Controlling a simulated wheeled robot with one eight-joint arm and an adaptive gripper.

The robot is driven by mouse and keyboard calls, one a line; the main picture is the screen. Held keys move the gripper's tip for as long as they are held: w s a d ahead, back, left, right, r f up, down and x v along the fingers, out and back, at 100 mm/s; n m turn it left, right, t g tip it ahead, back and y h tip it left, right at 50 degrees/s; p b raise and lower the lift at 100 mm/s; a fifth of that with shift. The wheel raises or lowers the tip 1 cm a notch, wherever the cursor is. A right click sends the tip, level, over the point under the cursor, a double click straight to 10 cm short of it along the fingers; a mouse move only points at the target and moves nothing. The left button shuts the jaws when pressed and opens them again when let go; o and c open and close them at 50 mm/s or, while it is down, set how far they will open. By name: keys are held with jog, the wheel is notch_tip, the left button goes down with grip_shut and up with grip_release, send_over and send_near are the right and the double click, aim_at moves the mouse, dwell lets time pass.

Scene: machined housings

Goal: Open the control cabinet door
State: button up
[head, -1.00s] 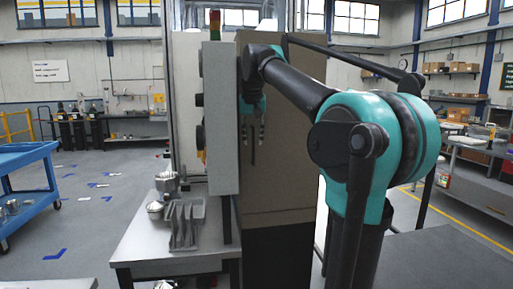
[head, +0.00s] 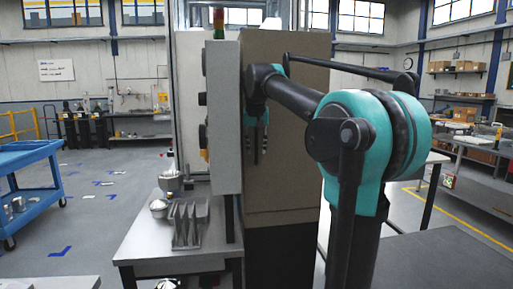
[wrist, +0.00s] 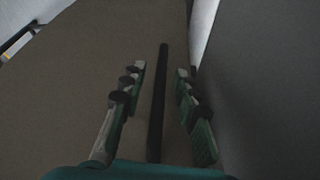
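The control cabinet (head: 285,190) is a tall brown-grey box with a dark base, in the middle of the head view. Its door (wrist: 70,75) fills the left of the wrist view and looks shut. A thin black vertical handle bar (wrist: 158,105) stands on it. In the wrist view my gripper (wrist: 160,88) is open, one finger on each side of the bar, with gaps to both fingers.
A grey control box (head: 223,115) juts out left of the door. Below it a workbench (head: 180,245) holds metal parts and a grey finned housing (head: 187,225). A blue cart (head: 30,175) stands far left. Open floor lies between.

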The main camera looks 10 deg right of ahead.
jog(key=shift+c, duration=0.4)
grip_shut()
jog(key=shift+s, duration=0.15)
